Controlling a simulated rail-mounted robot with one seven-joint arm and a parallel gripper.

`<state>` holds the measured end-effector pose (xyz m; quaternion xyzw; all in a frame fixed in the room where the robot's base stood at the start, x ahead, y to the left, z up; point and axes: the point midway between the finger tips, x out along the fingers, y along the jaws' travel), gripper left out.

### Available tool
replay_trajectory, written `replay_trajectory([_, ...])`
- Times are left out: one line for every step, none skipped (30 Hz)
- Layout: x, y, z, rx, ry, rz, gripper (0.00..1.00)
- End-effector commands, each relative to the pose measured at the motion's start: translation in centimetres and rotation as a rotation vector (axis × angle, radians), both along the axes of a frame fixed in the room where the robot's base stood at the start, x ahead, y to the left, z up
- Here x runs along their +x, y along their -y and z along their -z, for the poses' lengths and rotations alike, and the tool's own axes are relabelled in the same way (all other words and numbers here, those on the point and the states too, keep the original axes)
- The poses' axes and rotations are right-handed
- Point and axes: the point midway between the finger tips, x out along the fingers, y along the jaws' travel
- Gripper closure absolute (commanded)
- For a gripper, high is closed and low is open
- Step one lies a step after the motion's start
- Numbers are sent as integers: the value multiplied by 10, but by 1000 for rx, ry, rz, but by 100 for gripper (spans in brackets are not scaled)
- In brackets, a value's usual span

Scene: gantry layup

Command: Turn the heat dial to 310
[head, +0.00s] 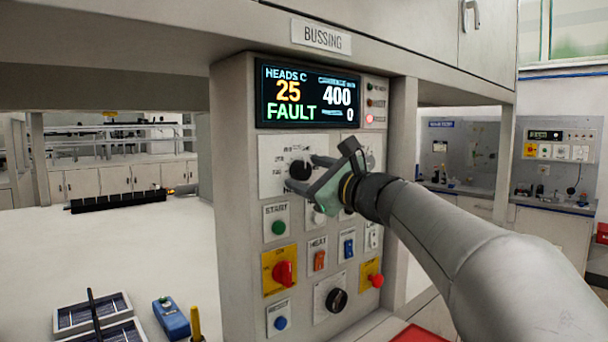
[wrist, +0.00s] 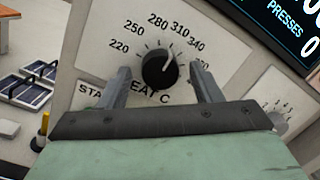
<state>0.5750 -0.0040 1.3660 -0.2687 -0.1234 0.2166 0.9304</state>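The heat dial is a round black knob (wrist: 160,70) on a white plate marked from 220 upward, with 280, 310 and 340 along the top and right. Its white pointer line leans up and to the right, roughly toward 310. In the head view the knob (head: 299,170) is partly hidden by my gripper (head: 305,173). My gripper is open. In the wrist view its two fingers (wrist: 164,76) stand on either side of the knob, with visible gaps. I cannot tell how near the tips are to the plate.
The display (head: 308,97) reads HEADS C 25, FAULT, 400 and 0. Below the dial are a green START button (head: 279,227), a red switch on yellow (head: 283,273), an orange HEAT switch (head: 319,261) and a black lower knob (head: 336,300). A white table (head: 90,240) lies left.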

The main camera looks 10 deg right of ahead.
Motion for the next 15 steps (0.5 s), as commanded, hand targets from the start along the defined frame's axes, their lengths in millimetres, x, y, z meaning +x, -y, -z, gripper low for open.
replay_trajectory([0,0,0,0,0,0,42])
replay_trajectory([0,0,0,0,0,0,42])
replay_trajectory([0,0,0,0,0,0,42])
replay_trajectory([0,0,0,0,0,0,42])
replay_trajectory([0,0,0,0,0,0,42])
replay_trajectory([-2,1,0,-1,1,0,42])
replay_trajectory([-3,2,0,-1,1,1,42])
replay_trajectory([-5,3,1,-1,1,1,42])
replay_trajectory([-9,5,2,-1,1,2,42])
replay_trajectory([-13,7,3,-1,1,2,42])
replay_trajectory([-17,10,3,-1,2,3,42])
replay_trajectory([-24,13,4,-1,3,1,42])
replay_trajectory([-30,16,5,0,2,1,42])
replay_trajectory([-36,19,5,0,3,2,42])
replay_trajectory([-43,23,7,0,3,2,42])
